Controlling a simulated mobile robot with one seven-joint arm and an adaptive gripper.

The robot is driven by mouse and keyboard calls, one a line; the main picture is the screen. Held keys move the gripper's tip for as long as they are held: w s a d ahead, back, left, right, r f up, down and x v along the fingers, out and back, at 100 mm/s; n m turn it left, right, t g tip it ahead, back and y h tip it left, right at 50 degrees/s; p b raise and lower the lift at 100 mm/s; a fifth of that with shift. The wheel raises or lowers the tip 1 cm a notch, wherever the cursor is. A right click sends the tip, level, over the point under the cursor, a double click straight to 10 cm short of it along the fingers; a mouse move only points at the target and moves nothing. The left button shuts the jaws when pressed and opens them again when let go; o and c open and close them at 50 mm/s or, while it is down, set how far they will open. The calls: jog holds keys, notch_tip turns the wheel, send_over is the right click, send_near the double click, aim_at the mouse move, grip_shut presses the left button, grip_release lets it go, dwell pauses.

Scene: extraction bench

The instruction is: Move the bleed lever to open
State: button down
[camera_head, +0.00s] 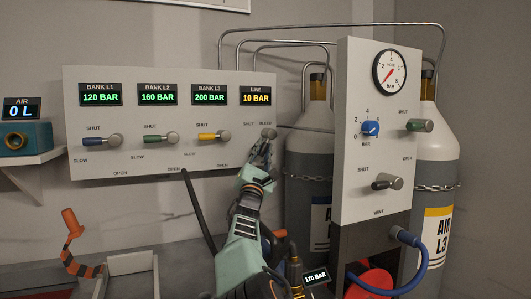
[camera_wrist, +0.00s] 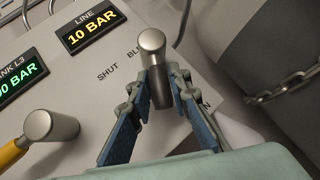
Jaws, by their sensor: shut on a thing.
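The bleed lever (camera_head: 268,133) is at the right end of the bank panel, below the LINE display. In the wrist view its round metal hub (camera_wrist: 152,43) stands clear above the fingertips. Its darker handle (camera_wrist: 160,92) runs down from the hub between the fingers, with the SHUT label to its left and a partly hidden label ending in N to its lower right. My gripper (camera_head: 262,150) reaches up from below and is shut on the bleed lever, as the wrist view also shows (camera_wrist: 160,80). In the head view the fingers hide most of the handle.
The LINE display (camera_head: 256,95) reads 10 BAR. The yellow L3 lever (camera_head: 210,136) sits left of my gripper. To the right are a chained cylinder (camera_head: 307,155) and a gauge panel (camera_head: 365,215) with its own levers. An orange-and-black hooked object (camera_head: 73,235) is at lower left.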

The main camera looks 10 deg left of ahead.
dwell(0.5)
jog(key=c, duration=1.8)
grip_release()
jog(key=shift+o, duration=0.2)
jog(key=shift+s+f, duration=0.1)
jog(key=v, duration=0.4)
jog(key=shift+s+f, duration=0.1)
jog(key=shift+s, duration=0.05)
jog(key=s, duration=1.2)
jog(key=shift+s, duration=0.15)
jog(key=shift+f, duration=0.1)
